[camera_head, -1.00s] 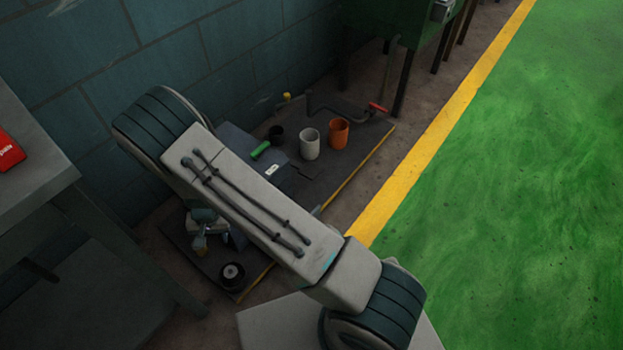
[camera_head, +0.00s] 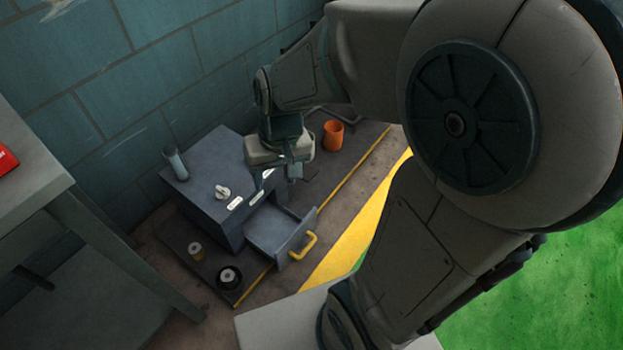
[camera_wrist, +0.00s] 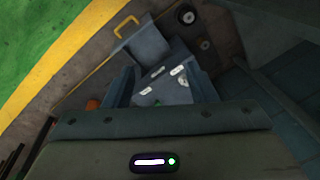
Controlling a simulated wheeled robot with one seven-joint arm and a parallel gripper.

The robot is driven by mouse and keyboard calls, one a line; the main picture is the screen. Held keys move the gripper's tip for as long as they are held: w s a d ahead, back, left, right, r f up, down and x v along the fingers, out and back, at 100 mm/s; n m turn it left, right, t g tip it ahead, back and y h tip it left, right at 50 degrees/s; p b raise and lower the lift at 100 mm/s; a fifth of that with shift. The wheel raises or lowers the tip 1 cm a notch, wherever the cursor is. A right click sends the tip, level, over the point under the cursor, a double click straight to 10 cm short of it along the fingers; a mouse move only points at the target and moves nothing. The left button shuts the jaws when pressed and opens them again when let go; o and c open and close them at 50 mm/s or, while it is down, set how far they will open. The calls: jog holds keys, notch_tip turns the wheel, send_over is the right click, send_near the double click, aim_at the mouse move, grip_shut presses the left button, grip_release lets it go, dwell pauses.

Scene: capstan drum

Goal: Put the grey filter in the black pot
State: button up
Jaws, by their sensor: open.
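A grey cylinder (camera_head: 177,165), which looks like the filter, stands upright on the back left of the dark grey drawer cabinet (camera_head: 200,190) in the head view. My gripper (camera_head: 280,172) hangs open and empty above the cabinet's right side, well right of the cylinder. In the wrist view my gripper (camera_wrist: 163,82) has its two fingers spread apart over the cabinet top (camera_wrist: 160,90), with nothing between them. I cannot make out the cylinder there. The black pot, a small dark cup, is hidden behind my arm and gripper now.
The drawer (camera_head: 272,232) stands open with a yellow handle (camera_head: 304,247). A white knob (camera_head: 222,192) sits on the cabinet top. An orange cup (camera_head: 333,135) stands behind my gripper. A black spool-like thing (camera_head: 229,279) and a small can (camera_head: 196,252) stand in front. A wall is at left.

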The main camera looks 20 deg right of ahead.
jog(key=s+d+r+h, duration=0.1)
jog(key=s+d+r, duration=0.1)
jog(key=s+d, duration=0.3)
jog(key=shift+s+d+r+t, duration=0.15)
jog(key=shift+s+r+t, duration=0.15)
jog(key=shift+s+r, duration=0.05)
